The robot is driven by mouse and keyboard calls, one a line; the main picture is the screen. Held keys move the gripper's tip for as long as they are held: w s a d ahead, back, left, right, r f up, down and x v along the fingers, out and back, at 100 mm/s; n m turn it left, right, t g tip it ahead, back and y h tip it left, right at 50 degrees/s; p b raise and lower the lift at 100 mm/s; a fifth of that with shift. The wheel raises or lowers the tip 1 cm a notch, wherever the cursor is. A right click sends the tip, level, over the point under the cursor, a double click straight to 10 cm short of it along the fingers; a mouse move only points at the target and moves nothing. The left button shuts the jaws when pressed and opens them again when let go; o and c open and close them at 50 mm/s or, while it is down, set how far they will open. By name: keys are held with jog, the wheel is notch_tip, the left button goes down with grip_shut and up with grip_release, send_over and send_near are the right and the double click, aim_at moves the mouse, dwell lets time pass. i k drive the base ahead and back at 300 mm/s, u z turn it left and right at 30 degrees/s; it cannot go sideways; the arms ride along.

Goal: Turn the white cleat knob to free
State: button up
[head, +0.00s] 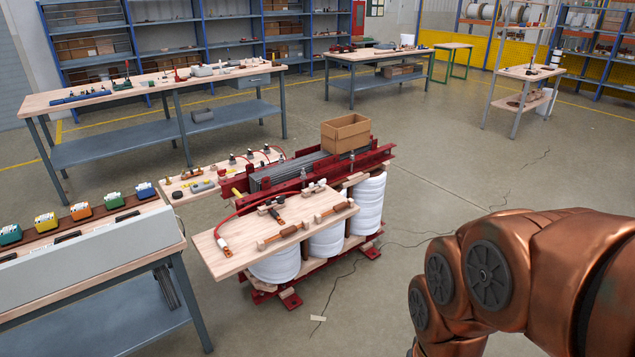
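I cannot surely pick out the white cleat knob at this size. A small white piece (224,245) lies near the left end of the front wooden board (220,265), at the end of a red cable (228,219); I cannot tell whether it is the knob or how it is turned. The board sits over white coils on a red-framed core. My copper-coloured arm fills the lower right, apart from the core. My gripper is out of the picture.
A cardboard box (345,133) stands on the core's back. A bench with coloured terminal boxes (45,222) is close on the left. Workbenches (160,88) and blue shelves (95,45) stand behind. The floor (470,160) right of the core is mostly clear, with thin dark lines on it.

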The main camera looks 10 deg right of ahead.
aim_at(321, 184)
jog(key=z, duration=0.45)
jog(key=k, duration=0.6)
jog(key=z, duration=0.6)
jog(key=i, duration=1.65)
jog(key=u, duration=0.95)
jog(key=i, duration=1.15)
jog(key=u, duration=1.45)
jog(key=i, duration=0.5)
jog(key=u, duration=0.3)
